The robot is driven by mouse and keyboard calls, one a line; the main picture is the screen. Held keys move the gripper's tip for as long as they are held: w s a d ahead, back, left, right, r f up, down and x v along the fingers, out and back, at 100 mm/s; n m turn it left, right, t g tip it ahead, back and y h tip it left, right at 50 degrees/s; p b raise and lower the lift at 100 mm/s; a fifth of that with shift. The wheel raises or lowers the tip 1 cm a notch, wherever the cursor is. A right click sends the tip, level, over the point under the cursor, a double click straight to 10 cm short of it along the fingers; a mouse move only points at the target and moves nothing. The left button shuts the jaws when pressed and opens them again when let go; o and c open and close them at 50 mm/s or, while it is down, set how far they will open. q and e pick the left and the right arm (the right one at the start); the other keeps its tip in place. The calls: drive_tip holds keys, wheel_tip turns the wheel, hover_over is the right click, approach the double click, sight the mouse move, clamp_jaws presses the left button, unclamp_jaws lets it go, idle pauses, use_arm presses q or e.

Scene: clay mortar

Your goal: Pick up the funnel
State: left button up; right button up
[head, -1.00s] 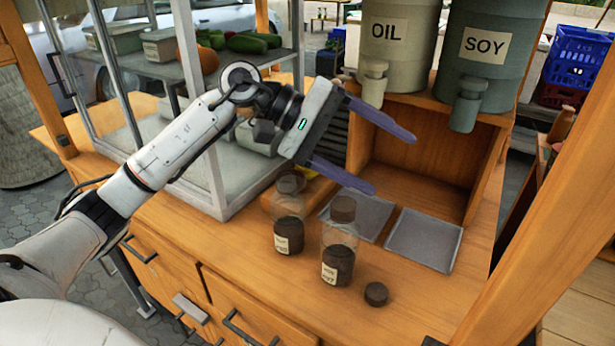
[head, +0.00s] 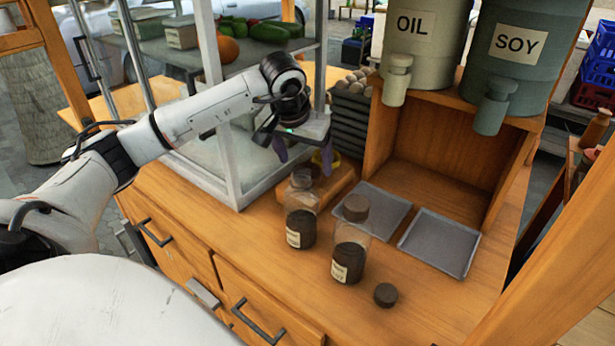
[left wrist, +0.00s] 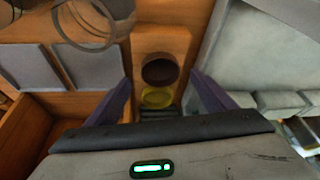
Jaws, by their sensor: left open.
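A yellow round piece, likely the funnel (left wrist: 158,98), shows between my fingers in the left wrist view, beside a dark brown round opening or bowl (left wrist: 160,70). In the head view only a bit of yellow (head: 352,168) shows behind my gripper, so its full shape is hidden. Both stand at a wooden block (head: 338,188). My left gripper (head: 303,157) is open, empty and pointing down above this block, with a purple finger to either side. It also shows in the left wrist view (left wrist: 161,92). My right gripper is not in view.
Two labelled jars (head: 301,227) (head: 348,255) stand in front of the block, with a dark lid (head: 385,295) nearby. Two grey trays (head: 440,242) lie to the right. A glass case (head: 226,150) stands close on the left. Oil and soy dispensers (head: 525,50) stand above an open cubby.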

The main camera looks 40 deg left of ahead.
use_arm(q)
drive_tip(key=shift+x, duration=2)
drive_tip(key=c, duration=1.1)
drive_tip(key=r+p, duration=0.2)
drive_tip(key=r, duration=0.5)
drive_tip(key=r+p, duration=0.2)
drive_tip(key=r, duration=0.6)
drive_tip(key=shift+s+r, duration=0.2)
drive_tip(key=shift+c, duration=0.2)
drive_tip(key=shift+f, duration=0.1)
